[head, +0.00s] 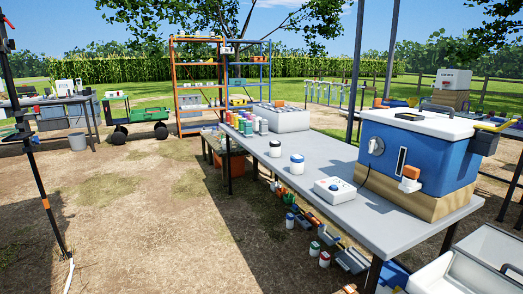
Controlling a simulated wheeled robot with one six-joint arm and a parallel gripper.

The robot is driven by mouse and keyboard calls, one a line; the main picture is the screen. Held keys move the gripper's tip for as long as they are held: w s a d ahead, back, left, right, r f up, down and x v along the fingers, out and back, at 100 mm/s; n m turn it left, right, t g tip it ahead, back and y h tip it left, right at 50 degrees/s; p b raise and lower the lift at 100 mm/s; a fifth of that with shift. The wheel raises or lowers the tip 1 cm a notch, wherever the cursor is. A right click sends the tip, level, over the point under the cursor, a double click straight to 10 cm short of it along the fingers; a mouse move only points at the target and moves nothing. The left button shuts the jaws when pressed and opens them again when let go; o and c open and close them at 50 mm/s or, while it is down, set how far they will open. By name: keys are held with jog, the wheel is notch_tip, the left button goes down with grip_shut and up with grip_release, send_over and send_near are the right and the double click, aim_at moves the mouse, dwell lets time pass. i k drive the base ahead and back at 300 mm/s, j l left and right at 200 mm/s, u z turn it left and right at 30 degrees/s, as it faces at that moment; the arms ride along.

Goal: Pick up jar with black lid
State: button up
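Two small white jars with dark lids stand upright on the grey table, apart from each other. The farther jar (275,149) has a lid that looks black. The nearer jar (297,165) has a dark lid that looks navy blue, though at this size the two lid colours are hard to tell apart. Both stand near the table's left edge, with nothing touching them. My gripper is not in view.
The grey table (335,211) also bears a white box with a button (335,188), a blue cooler (420,155) and several coloured bottles (248,124) at the far end. Jars and tools lie below. Open dirt ground (140,215) is to the left, with a dark pole (45,190).

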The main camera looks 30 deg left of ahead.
aim_at(275, 146)
jog(key=i+j+u, duration=0.1)
jog(key=j, duration=0.3)
jog(key=i+j+u, duration=0.1)
jog(key=j, duration=0.3)
jog(key=i+j+u, duration=0.1)
jog(key=j, duration=0.25)
jog(key=i+j+u, duration=0.1)
jog(key=j, duration=0.3)
jog(key=i+j+u, duration=0.1)
jog(key=j, duration=0.25)
jog(key=i+j+u, duration=0.1)
jog(key=i+j, duration=0.2)
